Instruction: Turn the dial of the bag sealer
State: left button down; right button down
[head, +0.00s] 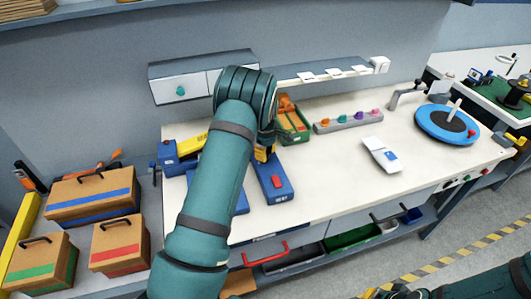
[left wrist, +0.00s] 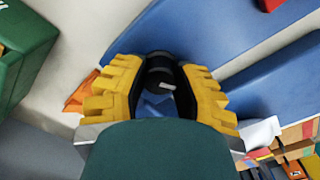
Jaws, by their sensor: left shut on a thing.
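The bag sealer (head: 278,188) is a blue body with a red button and a white label, on the white worktop near its front edge. My left gripper (head: 261,154) is at its far end, partly hidden by my own arm. In the left wrist view, the dial (left wrist: 160,72) is black with a pale mark. It sits between the yellow fingers of my left gripper (left wrist: 160,88), which are shut on it. The dial is hidden in the head view. My right gripper (head: 385,292) shows only in part at the bottom edge; its fingertips are cut off.
A green bin (head: 305,134) stands just behind the bag sealer. A rack with coloured knobs (head: 348,122), a white device (head: 381,155) and a blue round turntable (head: 420,122) are to the right. The worktop's front right is clear. Wooden cases (head: 95,192) stand at left.

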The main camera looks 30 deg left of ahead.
pick_arm(q)
jog(key=shift+f, duration=0.1)
jog(key=c, duration=0.6)
grip_release()
notch_tip(320, 180, up, 12)
jog(key=shift+r, duration=0.1)
